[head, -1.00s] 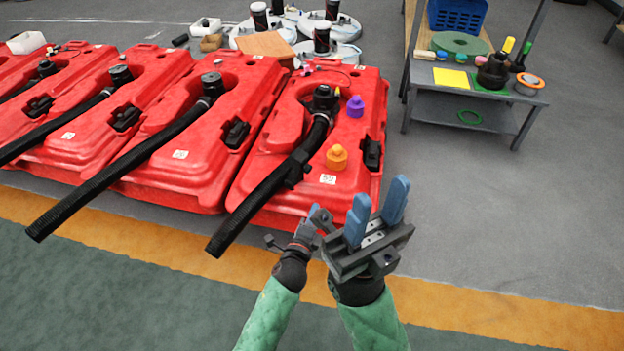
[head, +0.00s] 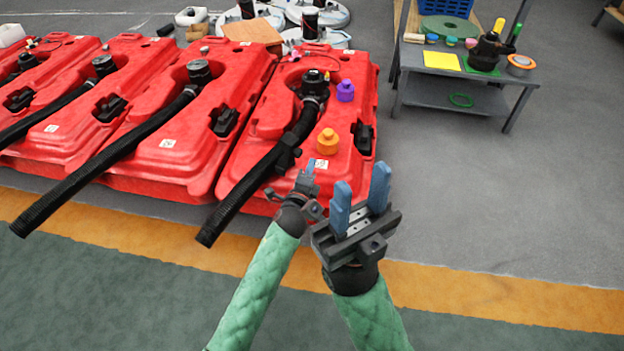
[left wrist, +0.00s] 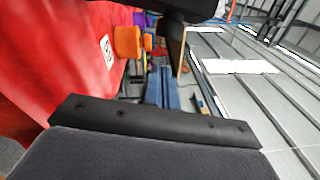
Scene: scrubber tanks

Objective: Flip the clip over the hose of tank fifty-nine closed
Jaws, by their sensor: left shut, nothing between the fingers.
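The rightmost red tank (head: 262,155) has a white label (head: 321,164) whose number is too small to read surely. Its black ribbed hose (head: 240,200) runs from the top fitting (head: 314,84) down over the near edge. A black clip (head: 287,155) sits around the hose; I cannot tell how its flap stands. My left gripper (head: 310,168) is shut and empty, just to the right of and nearer than the clip, apart from it. Its blue fingers (left wrist: 160,88) show together in the left wrist view. My right gripper (head: 360,195) is open and empty, farther right.
An orange cap (head: 328,142) and a purple cap (head: 345,91) stand on the tank right of the hose. Other red tanks with hoses lie to the left. A grey work table (head: 468,95) stands at the back right. The floor between is clear.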

